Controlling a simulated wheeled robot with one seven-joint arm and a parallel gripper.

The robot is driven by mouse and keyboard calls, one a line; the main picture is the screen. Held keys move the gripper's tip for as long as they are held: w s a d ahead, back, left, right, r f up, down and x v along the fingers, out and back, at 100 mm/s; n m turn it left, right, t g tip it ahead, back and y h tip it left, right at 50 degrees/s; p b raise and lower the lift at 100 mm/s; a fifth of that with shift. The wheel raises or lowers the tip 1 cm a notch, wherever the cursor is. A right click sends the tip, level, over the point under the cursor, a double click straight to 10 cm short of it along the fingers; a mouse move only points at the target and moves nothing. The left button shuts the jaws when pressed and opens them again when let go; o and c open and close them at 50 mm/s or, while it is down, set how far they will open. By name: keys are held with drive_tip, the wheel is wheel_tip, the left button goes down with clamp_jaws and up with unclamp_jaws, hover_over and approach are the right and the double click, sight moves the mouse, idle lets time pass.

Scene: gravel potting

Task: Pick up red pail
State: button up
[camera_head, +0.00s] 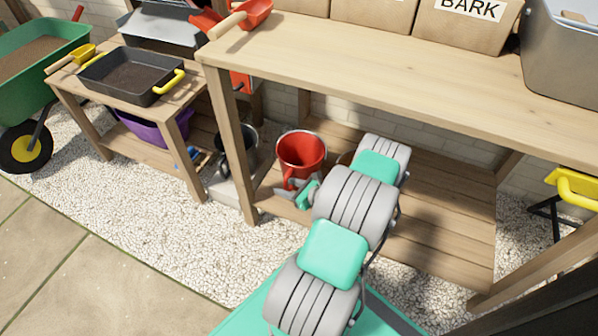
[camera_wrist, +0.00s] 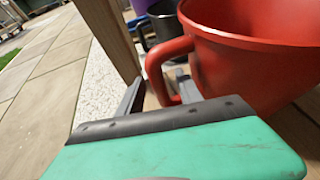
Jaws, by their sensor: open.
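The red pail (camera_head: 301,150) stands upright on the lower shelf of the wooden bench, near its left end. It fills the upper right of the wrist view (camera_wrist: 262,60), with its red handle (camera_wrist: 158,68) on the left side. My gripper (camera_wrist: 160,88) is open, and its two fingers lie either side of the lower part of the handle. The picture does not show whether either finger touches it. In the head view my gripper (camera_head: 293,190) is at the front of the pail, partly hidden by my arm.
The bench top (camera_head: 400,65) overhangs the shelf (camera_head: 430,215), and a bench leg (camera_head: 235,150) stands just left of the pail. A dark bucket (camera_head: 240,148) is beyond that leg. The shelf's right part is clear.

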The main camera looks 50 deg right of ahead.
drive_tip(key=shift+c, duration=0.5)
clamp_jaws()
idle(0.9)
